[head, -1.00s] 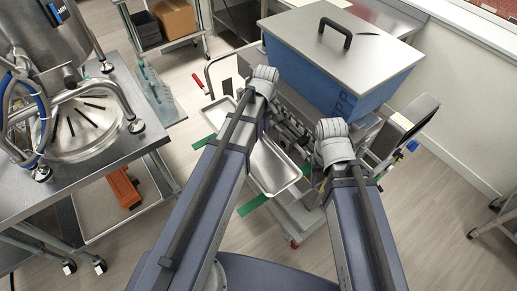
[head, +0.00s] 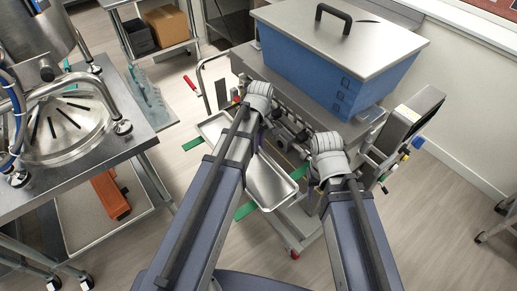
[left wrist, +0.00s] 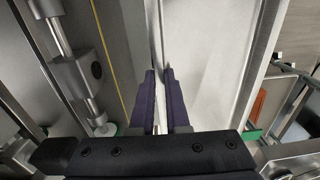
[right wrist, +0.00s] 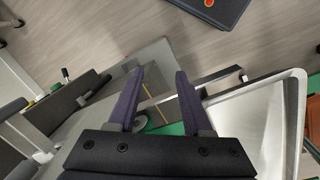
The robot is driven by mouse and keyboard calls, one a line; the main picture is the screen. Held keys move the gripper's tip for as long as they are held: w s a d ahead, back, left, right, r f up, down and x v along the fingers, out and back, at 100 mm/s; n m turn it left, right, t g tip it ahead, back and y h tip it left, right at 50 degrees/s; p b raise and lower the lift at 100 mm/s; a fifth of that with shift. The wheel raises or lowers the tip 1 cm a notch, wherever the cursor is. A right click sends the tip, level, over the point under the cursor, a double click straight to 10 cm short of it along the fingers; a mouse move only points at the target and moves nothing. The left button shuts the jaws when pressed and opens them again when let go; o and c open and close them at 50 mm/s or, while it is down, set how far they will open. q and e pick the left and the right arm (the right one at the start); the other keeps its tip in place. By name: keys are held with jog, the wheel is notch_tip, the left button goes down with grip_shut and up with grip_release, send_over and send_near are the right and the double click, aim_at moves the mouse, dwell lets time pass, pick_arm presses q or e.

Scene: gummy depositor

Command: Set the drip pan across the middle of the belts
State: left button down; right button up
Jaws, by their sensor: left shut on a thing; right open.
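The drip pan (head: 268,187) is a shallow silver tray in the head view, lying lengthwise over the green belts (head: 245,210), whose ends stick out past its near side. I cannot tell whether it touches them. My left gripper (left wrist: 160,72) is shut on the pan's rim; the pan (left wrist: 208,60) shows right of the fingers in the left wrist view. My right gripper (right wrist: 160,74) is open and empty, beside the pan (right wrist: 268,125) in the right wrist view. A green belt (right wrist: 172,128) shows below its fingers. My arms hide part of the pan in the head view.
A machine with a blue hopper (head: 325,75) and steel lid stands just behind the pan. A control box (head: 415,115) is at its right. A steel table (head: 100,140) with a conical vessel is at the left.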

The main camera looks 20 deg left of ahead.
pick_arm(q)
jog(key=shift+f, duration=0.15)
jog(key=c, duration=0.9)
grip_release()
notch_tip(320, 180, up, 12)
jog(key=p, duration=1.2)
jog(key=s+d+m, duration=0.3)
jog(key=s+m, duration=0.1)
jog(key=s+d+m, duration=0.4)
jog(key=s+m, duration=0.1)
jog(key=s+d+m+y, duration=0.1)
jog(key=s+d+m, duration=0.2)
jog(key=s+m, duration=0.2)
jog(key=shift+s+d+r, duration=0.15)
jog(key=shift+d+r, duration=0.05)
jog(key=shift+d, duration=0.05)
